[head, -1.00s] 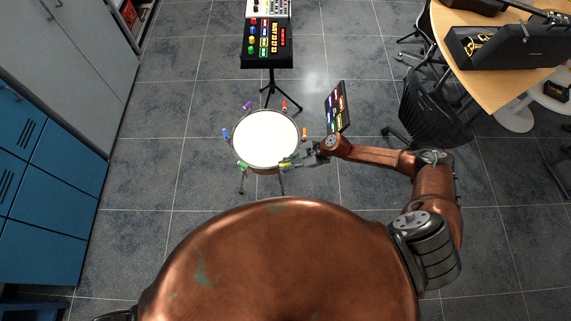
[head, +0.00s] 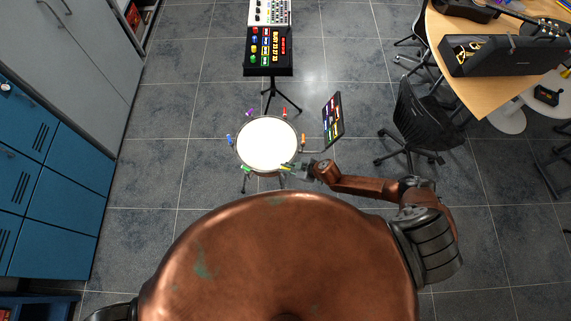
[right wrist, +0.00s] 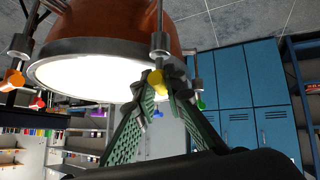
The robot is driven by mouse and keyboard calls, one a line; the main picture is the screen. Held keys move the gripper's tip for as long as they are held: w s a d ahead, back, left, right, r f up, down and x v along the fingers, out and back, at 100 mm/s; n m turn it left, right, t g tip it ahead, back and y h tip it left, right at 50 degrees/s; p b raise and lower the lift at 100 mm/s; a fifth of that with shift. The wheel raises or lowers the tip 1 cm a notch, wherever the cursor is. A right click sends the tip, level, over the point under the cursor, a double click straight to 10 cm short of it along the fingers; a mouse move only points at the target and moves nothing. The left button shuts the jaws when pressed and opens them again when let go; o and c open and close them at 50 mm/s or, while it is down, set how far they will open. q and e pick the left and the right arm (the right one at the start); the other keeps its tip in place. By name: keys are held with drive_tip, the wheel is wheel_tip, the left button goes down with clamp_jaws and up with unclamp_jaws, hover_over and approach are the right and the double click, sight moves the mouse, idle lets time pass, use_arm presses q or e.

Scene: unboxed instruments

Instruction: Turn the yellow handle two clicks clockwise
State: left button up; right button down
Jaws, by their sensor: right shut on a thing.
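The drum (head: 267,143) with a white head stands on a stand in the middle of the head view. Coloured handles sit around its rim. The yellow handle (head: 287,166) is at the near right of the rim, and it also shows in the right wrist view (right wrist: 158,86). My right gripper (head: 294,168) reaches in from the right at the rim. In the right wrist view its green fingers (right wrist: 162,92) are closed on the yellow handle, partly covering it. My left gripper is out of view.
Other handles are orange (head: 304,138), red (head: 285,112), purple (head: 250,113), blue (head: 229,139) and green (head: 246,169). A tilted pad panel (head: 332,120) stands close right of the drum. A black control box (head: 267,50) on a tripod stands behind. Blue cabinets (head: 40,200) line the left.

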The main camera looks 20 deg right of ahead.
drive_tip(key=shift+r+m+t+h+p, duration=0.2)
drive_tip(key=shift+m+t+h+p, duration=0.4)
drive_tip(key=shift+m, duration=0.4)
drive_tip(key=shift+a+f+m+h, duration=0.1)
drive_tip(key=shift+m+h, duration=0.2)
drive_tip(key=shift+m, duration=0.2)
drive_tip(key=shift+f+m+t+h, duration=0.15)
drive_tip(key=shift+m+t+h, duration=0.35)
drive_tip(key=shift+m+h, duration=0.3)
drive_tip(key=shift+f+m+h+b, duration=0.1)
drive_tip(key=shift+m+h+b, duration=0.4)
drive_tip(key=shift+m, duration=0.4)
drive_tip(key=shift+m+t+h+b, duration=0.3)
drive_tip(key=shift+m+h+b, duration=0.35)
drive_tip(key=shift+m, duration=0.15)
drive_tip(key=shift+m+h+b, duration=0.95)
drive_tip(key=shift+m+b, duration=0.15)
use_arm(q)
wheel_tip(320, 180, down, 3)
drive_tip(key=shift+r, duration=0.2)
use_arm(e)
drive_tip(key=shift+w+d+r, duration=0.1)
drive_tip(key=shift+d+r, duration=0.1)
drive_tip(key=shift+r, duration=0.1)
